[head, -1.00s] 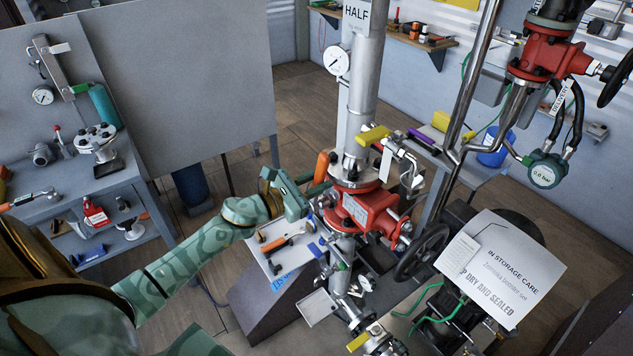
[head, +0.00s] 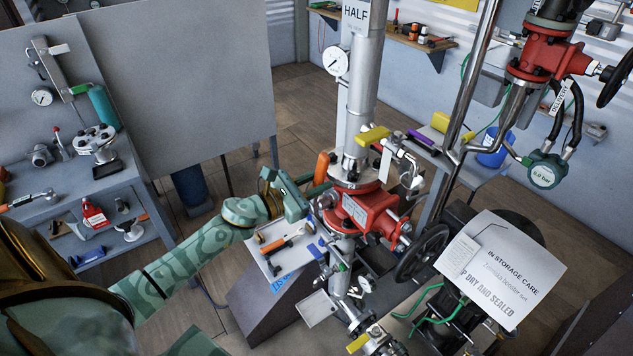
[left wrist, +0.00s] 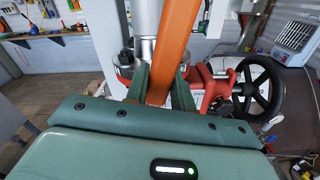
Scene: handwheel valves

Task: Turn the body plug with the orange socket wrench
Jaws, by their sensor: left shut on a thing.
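The orange socket wrench (head: 322,165) shows its orange handle standing up beside the red valve body in the head view. In the left wrist view the handle (left wrist: 176,42) runs up between the green fingers. My left gripper (left wrist: 163,85) is shut on this handle, and it shows left of the valve in the head view (head: 316,187). The red valve body (head: 368,212) sits on the vertical grey pipe. The body plug and the wrench's socket end cannot be made out; the gripper and valve hide that side. My right gripper is not in view.
A black handwheel (head: 421,254) stands right of the valve. A yellow lever (head: 373,135) and thin pipes are close above. A tray of tools (head: 272,262) lies below my left gripper. A white storage notice (head: 500,268) covers equipment at right. Open floor lies behind.

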